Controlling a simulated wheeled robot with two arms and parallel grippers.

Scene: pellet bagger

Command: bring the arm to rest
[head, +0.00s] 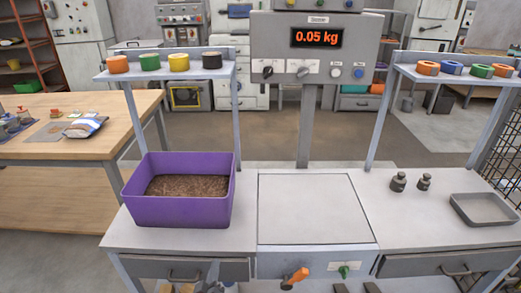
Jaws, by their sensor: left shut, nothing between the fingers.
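My left gripper (212,273) shows as small grey parts at the bottom edge, left of centre, in front of the bench's left drawer. It is shut and empty, and most of it is cut off by the frame. It is below the bench top and apart from the purple bin (180,212), which holds brown pellets (187,186). My right gripper cannot be made out in this view.
The grey bench top (410,225) has a bare square plate (313,210) in the middle. Two dark weights (398,182) and a shallow grey tray (484,208) are on the right. An orange handle (296,276) sticks out in front. The display (317,38) reads 0.05 kg.

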